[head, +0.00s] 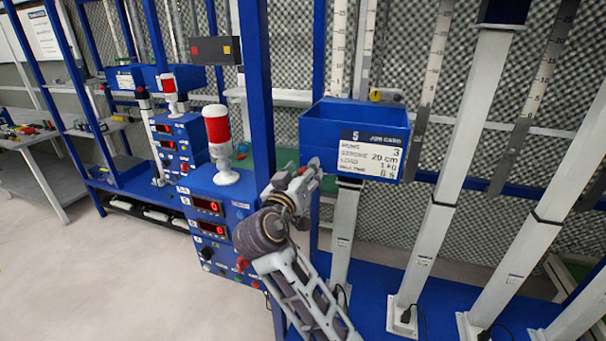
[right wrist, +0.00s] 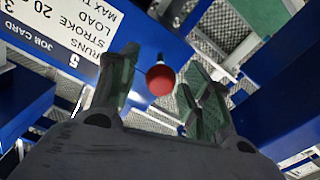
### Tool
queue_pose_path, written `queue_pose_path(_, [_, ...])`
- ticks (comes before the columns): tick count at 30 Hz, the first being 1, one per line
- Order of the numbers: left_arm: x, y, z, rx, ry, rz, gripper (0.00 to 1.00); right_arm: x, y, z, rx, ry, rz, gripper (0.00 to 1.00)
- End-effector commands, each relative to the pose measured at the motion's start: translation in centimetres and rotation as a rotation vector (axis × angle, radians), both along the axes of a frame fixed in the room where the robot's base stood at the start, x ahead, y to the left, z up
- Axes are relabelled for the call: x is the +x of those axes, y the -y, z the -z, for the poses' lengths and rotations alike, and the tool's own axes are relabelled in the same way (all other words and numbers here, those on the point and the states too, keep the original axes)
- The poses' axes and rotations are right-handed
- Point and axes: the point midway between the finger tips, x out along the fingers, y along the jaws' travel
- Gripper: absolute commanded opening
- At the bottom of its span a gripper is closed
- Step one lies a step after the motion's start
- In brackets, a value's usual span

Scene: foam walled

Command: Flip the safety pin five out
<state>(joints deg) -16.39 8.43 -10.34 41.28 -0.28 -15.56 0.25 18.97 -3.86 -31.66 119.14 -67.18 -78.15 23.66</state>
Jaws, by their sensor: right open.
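A blue bin (head: 353,125) with a job card (head: 371,155) marked 5 stands on a pale column right of centre in the head view. In the right wrist view, a red ball knob (right wrist: 160,79) on a short dark stem sits beside the blue bin wall and the card (right wrist: 62,52). It looks like the head of safety pin five. My right gripper (head: 308,174) is open at the bin's lower left corner. Its two fingers stand either side of the red knob, with visible gaps. The knob is hidden in the head view. My left gripper is out of view.
A blue upright post (head: 258,90) stands just left of my right gripper. A blue control box (head: 222,215) with red displays and a red-white lamp (head: 218,140) is further left. Several pale columns (head: 460,165) rise at right. The floor (head: 100,285) at left is clear.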

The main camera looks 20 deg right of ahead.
Motion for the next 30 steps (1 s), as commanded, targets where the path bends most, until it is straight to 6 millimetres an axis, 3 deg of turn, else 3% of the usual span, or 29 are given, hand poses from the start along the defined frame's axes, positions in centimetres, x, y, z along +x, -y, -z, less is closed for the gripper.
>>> queue_pose_path(8, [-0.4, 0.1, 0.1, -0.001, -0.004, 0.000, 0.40, 0.0, 0.0, -2.3, 0.003, 0.003, 0.000, 0.49])
queue_pose_path(21, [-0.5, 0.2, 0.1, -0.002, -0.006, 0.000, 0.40, 0.0, -0.1, -8.1, 0.003, 0.002, -0.001, 0.49])
queue_pose_path(30, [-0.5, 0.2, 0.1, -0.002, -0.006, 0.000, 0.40, 0.0, -0.1, -9.7, 0.000, 0.000, -0.001, 0.49])
